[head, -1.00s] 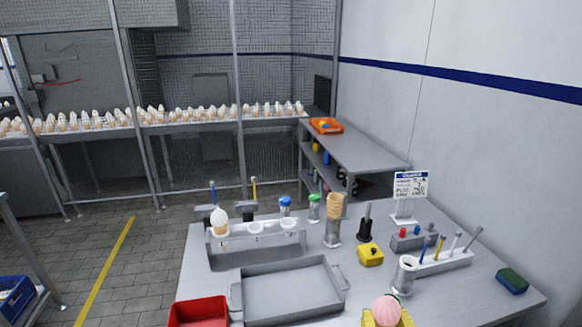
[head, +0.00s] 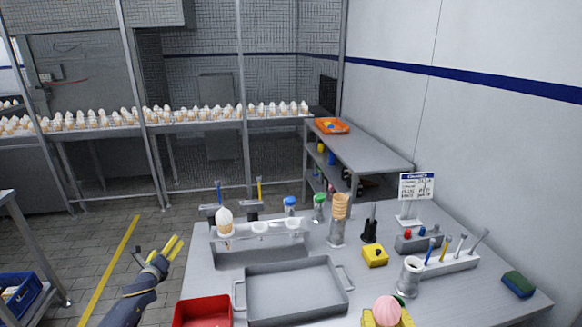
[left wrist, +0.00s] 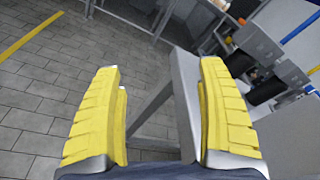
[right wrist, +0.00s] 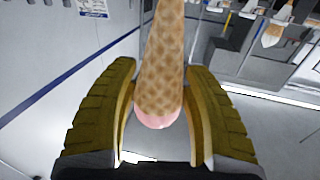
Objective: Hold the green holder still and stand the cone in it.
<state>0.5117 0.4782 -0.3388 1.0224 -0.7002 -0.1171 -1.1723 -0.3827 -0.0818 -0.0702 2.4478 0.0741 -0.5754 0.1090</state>
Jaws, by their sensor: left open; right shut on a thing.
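The cone (right wrist: 160,75) has a waffle body and a pink scoop. My right gripper (right wrist: 158,68) is shut around it. In the head view the pink scoop (head: 387,309) shows at the bottom edge, between the yellow fingers. A dark green edge (head: 400,299) shows just behind the scoop; most of it is hidden and I cannot tell if it is the green holder. My left gripper (head: 166,250) is open and empty, above the floor left of the table. Its two spread fingers also show in the left wrist view (left wrist: 160,67).
The grey table (head: 215,283) carries a red bin (head: 202,311), a grey tray (head: 292,290), a clear rack (head: 259,240) holding a white-topped cone, stacked cones (head: 340,207), a yellow box (head: 375,256), a metal cup (head: 411,275) and a sponge (head: 518,284).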

